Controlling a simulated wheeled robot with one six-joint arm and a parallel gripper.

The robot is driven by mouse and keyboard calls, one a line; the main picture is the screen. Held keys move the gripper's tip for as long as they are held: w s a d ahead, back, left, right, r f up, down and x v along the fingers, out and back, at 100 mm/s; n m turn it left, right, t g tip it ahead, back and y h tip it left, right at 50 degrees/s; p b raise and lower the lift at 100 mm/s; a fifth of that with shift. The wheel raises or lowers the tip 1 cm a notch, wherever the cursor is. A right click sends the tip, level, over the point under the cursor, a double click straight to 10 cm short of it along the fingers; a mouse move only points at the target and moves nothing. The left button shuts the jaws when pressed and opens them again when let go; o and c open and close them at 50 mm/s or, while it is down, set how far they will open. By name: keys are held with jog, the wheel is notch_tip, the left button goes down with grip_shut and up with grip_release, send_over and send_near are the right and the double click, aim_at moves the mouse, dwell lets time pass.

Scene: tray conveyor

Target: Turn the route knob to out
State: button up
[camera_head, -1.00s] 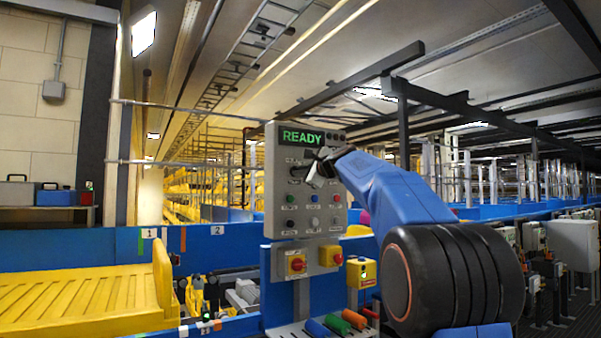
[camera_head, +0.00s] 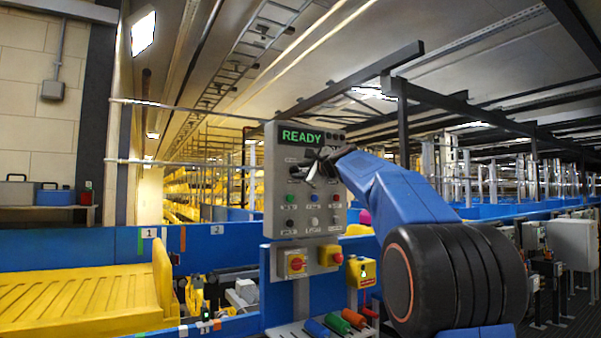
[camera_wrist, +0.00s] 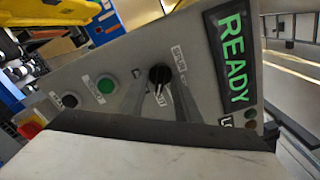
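The grey control panel (camera_head: 272,205) stands upright ahead, with a lit green READY display (camera_head: 301,137) at its top. In the wrist view the black route knob (camera_wrist: 160,73) sits on the panel face beside the READY display (camera_wrist: 232,58), with small labels around it. One label beside it reads OUT. A pale line shows on the knob's side toward that label; its exact setting is hard to tell. My gripper (camera_wrist: 161,88) is open, its fingers on either side of the knob with gaps showing. In the head view my gripper (camera_head: 318,168) covers the knob.
A green button (camera_wrist: 106,84) and a black one (camera_wrist: 69,101) lie near the knob. A yellow tray (camera_head: 85,295) lies at left. Coloured handles (camera_head: 353,318) lie below.

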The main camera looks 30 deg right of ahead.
jog(key=s, duration=1.7)
jog(key=shift+d, duration=0.3)
jog(key=s+a+f+n+g+y, duration=0.15)
jog(key=s+a+f+n, duration=0.25)
jog(key=a+f, duration=0.45)
jog(key=s+a+f+n+g, duration=0.3)
jog(key=s+a+f+n, duration=0.15)
jog(key=f, duration=0.65)
jog(key=s+a+f+n+g+y, duration=0.1)
jog(key=s+a+f+n+g, duration=0.25)
jog(key=a+f, duration=0.5)
jog(key=s+f+n+g+h, duration=0.1)
jog(key=s+f+n+g, duration=0.1)
jog(key=s+f+n, duration=0.4)
jog(key=s+a+f+n+g+h, duration=0.1)
jog(key=s+f+n, duration=0.4)
jog(key=s+f, duration=1.1)
notch_tip(320, 180, down, 8)
jog(key=shift+s+f+n+g+h, duration=0.2)
jog(key=shift+s+n+g+h, duration=0.25)
jog(key=shift+g, duration=0.65)
jog(key=shift+w, duration=0.15)
jog(key=shift+c, duration=0.3)
